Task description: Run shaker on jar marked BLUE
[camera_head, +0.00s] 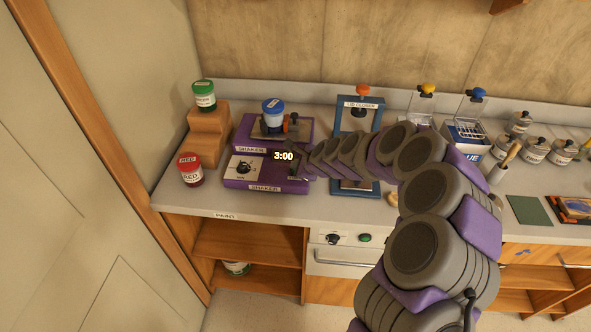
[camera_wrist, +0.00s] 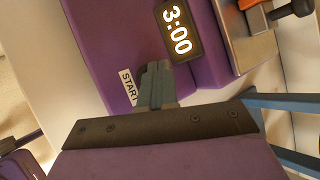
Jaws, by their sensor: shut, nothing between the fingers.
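A jar with a blue lid (camera_head: 273,110) sits in the rear purple shaker (camera_head: 243,132), beside an orange part and a dark knob; its label is too small to read. The button itself is hidden. In the head view my gripper (camera_head: 299,172) is at the shakers' right end.
A green-lidded jar (camera_head: 204,96) stands on a wooden step block (camera_head: 208,130), and a red-lidded jar (camera_head: 190,169) in front of it. A blue lid closer (camera_head: 345,120) stands right of the shakers, partly behind my arm. Several jars (camera_head: 535,151) are at the right.

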